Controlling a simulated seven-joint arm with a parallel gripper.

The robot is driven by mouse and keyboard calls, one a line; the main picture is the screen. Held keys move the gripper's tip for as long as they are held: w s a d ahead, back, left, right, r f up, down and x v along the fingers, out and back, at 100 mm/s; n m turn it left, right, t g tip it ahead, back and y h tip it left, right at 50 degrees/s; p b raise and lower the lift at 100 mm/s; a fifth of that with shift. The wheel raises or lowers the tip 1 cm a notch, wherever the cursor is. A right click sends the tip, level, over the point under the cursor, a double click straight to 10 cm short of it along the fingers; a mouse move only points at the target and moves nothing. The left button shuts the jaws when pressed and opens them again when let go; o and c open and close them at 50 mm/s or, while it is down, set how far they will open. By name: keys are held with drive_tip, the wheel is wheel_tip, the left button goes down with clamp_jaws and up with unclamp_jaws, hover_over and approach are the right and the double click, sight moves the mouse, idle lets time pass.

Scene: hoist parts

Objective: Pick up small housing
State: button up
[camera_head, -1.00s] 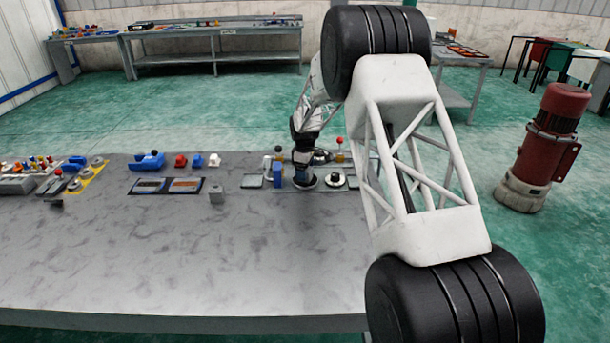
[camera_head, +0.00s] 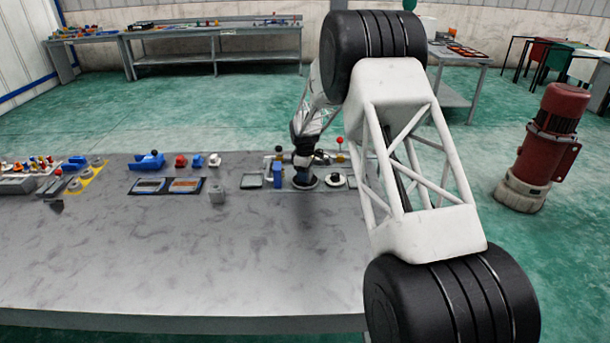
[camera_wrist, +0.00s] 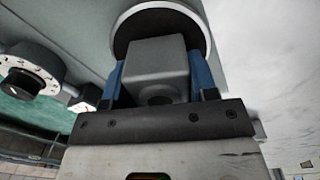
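The small housing looks to be the grey box-shaped part (camera_wrist: 158,68) in the wrist view, with a round opening on its near face. The blue fingers of my gripper (camera_wrist: 160,85) stand on its left and right sides, very close to it. Whether they press on it I cannot tell. A black disc (camera_wrist: 128,38) with a pale rim shows behind the box. In the head view my gripper (camera_head: 304,176) is low over the right part of the table, and the housing cannot be made out there.
A round dial (camera_wrist: 32,72) is left of my gripper in the wrist view. On the table (camera_head: 180,260) stand a blue part (camera_head: 277,175), a grey block (camera_head: 217,192) and a tray with two panels (camera_head: 167,186). The front of the table is clear.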

drive_tip(key=c, duration=0.5)
drive_tip(key=shift+r, duration=0.1)
drive_tip(key=shift+r, duration=1.4)
drive_tip(key=shift+s+r, duration=0.1)
drive_tip(key=shift+r, duration=0.25)
drive_tip(key=s+d+r, duration=0.1)
drive_tip(key=s+d, duration=0.1)
drive_tip(key=s, duration=1.3)
drive_tip(key=shift+s+d+r, duration=0.15)
drive_tip(key=shift+s+d, duration=0.1)
